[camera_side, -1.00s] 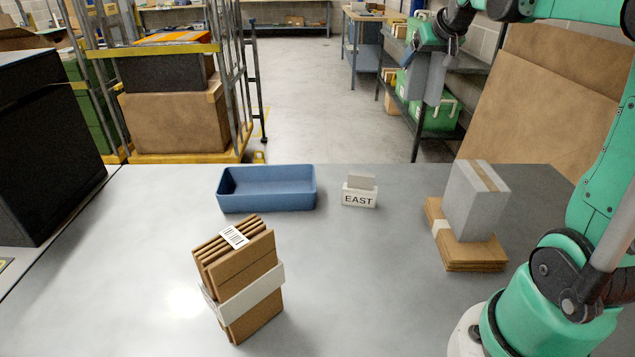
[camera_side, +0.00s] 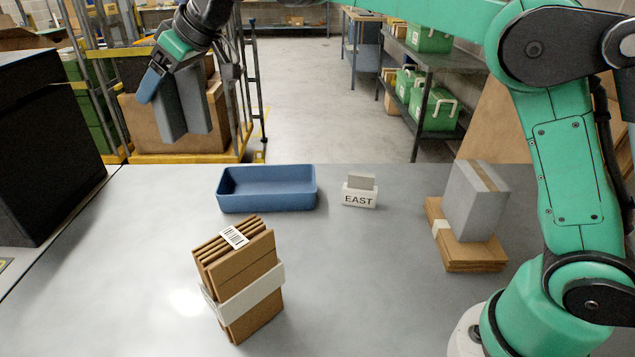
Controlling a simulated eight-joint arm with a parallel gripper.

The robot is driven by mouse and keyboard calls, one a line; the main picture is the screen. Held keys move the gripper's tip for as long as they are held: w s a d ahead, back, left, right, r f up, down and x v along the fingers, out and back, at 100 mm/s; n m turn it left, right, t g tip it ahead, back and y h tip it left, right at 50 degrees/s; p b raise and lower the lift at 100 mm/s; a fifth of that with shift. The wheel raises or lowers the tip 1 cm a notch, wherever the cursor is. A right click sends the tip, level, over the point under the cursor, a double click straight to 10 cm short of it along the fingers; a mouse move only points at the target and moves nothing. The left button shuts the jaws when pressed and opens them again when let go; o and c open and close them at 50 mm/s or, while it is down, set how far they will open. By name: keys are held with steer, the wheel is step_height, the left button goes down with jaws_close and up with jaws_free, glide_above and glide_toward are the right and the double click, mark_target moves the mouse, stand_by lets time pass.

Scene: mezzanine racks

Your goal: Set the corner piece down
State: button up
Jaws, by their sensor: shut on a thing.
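My gripper (camera_side: 184,78) is at the upper left, pointing down, well above the table's far edge in the picture. It is shut on a grey piece with upright flat faces, which I take to be the corner piece (camera_side: 194,104). The piece hangs in the air, apart from the table, in front of the rack and its brown box in the picture. My fingers partly hide its top. A bare part of the grey table (camera_side: 350,285) shows below.
A banded stack of brown cardboard (camera_side: 245,285) stands on the table, with a blue tray (camera_side: 267,203) behind it. An EAST sign holder (camera_side: 360,197) is right of the tray. A grey box (camera_side: 476,205) sits on flat cardboard (camera_side: 470,258) at right. The table's middle is clear.

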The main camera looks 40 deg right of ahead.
steer(key=s+a+n+g+y, duration=0.1)
steer(key=s+a+n, duration=0.1)
steer(key=a, duration=0.6)
step_height(320, 180, down, 20)
steer(key=shift+f, duration=0.1)
steer(key=o, duration=1.3)
steer(key=shift+f, duration=0.1)
